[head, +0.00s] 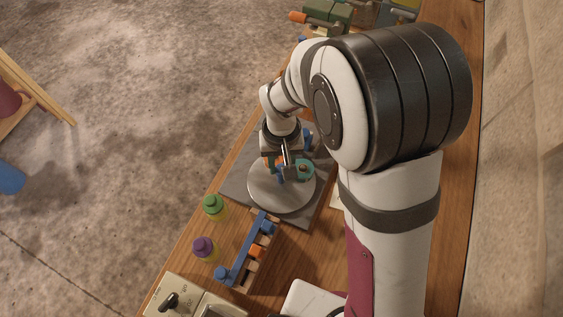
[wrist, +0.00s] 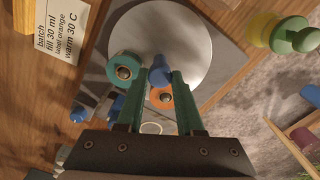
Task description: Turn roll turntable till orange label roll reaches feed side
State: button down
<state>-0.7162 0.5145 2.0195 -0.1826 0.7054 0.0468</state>
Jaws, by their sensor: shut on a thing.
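The turntable is a round light-grey disc (head: 265,195) on a dark grey base plate (head: 235,182); the disc also fills the top middle of the wrist view (wrist: 195,35). My gripper (wrist: 160,74) is over the disc, shut on an upright blue peg (wrist: 160,70) near its edge. A teal roll (wrist: 124,66) stands left of the left finger. In the head view, the teal roll (head: 304,168) is right of the gripper; the orange roll is mostly hidden.
A card (wrist: 60,28) reads "label orange".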

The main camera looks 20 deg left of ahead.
jog(key=shift+m, duration=4.4)
jog(key=c, duration=0.5)
grip_release()
jog(key=shift+c, duration=0.2)
